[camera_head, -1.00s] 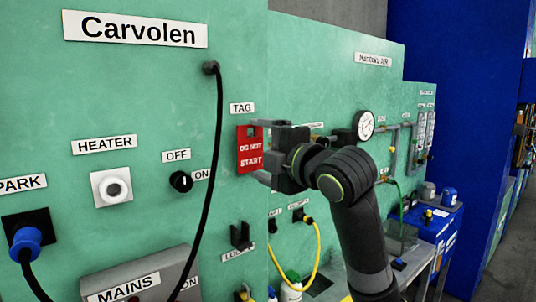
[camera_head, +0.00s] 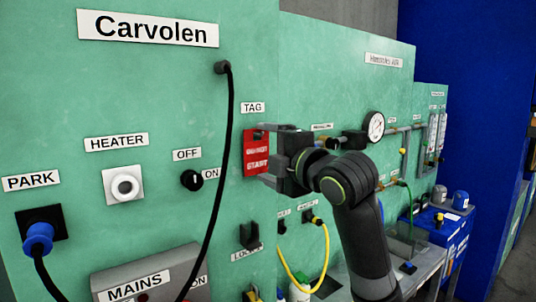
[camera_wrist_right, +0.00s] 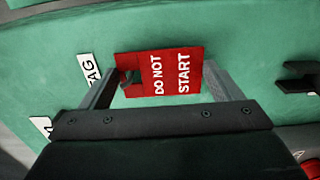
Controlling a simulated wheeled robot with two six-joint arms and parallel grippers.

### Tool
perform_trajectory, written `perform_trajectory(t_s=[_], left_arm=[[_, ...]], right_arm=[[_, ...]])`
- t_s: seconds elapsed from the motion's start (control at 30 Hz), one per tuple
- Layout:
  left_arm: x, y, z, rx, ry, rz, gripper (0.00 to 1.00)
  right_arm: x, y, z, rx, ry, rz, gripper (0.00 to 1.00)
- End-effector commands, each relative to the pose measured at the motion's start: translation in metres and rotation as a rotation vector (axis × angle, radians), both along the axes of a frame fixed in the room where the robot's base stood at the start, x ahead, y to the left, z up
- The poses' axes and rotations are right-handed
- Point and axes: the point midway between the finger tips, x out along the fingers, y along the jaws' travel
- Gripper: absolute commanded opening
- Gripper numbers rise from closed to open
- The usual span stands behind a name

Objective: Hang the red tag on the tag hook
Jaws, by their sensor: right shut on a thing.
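The red tag (camera_head: 256,153) with white "DO NOT START" lettering is upright at the green panel, just below the "TAG" label (camera_head: 253,107). My right gripper (camera_head: 265,156) is shut on the tag, with one finger at its top edge and one at its bottom edge. In the right wrist view the red tag (camera_wrist_right: 180,70) lies between the two fingers. The dark tag hook (camera_wrist_right: 128,77) shows at the hole near the tag's top. I cannot tell how deep the hook sits in the hole. My left gripper is out of view.
A black cable (camera_head: 226,140) hangs left of the tag. A black lockout bracket (camera_head: 249,236) is below it, with a yellow hose (camera_head: 297,275) to its lower right. A gauge (camera_head: 374,126) and pipes are on the right panel, behind my right arm.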

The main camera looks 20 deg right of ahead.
Motion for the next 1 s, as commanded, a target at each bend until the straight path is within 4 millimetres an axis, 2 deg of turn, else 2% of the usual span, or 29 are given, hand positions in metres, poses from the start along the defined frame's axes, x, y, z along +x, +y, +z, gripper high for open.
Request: perform_trajectory(t_s=[0.07,0.1,0.2,0.43,0.57,1.0], left_arm=[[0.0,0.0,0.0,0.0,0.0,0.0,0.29],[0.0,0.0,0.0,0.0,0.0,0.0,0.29],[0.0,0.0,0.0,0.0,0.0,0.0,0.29],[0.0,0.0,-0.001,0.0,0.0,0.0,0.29],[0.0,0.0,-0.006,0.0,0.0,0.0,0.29],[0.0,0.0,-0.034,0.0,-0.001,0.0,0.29]], right_arm=[[0.0,0.0,0.0,0.0,0.0,0.0,0.64],[0.0,0.0,0.0,0.0,0.0,0.0,0.91],[0.0,0.0,0.0,0.0,0.0,0.0,1.0],[-0.001,-0.001,0.0,-0.001,0.0,-0.001,1.0],[-0.011,-0.005,-0.001,-0.002,-0.004,-0.003,1.0],[-0.086,-0.032,-0.002,-0.006,-0.005,-0.005,1.0]])
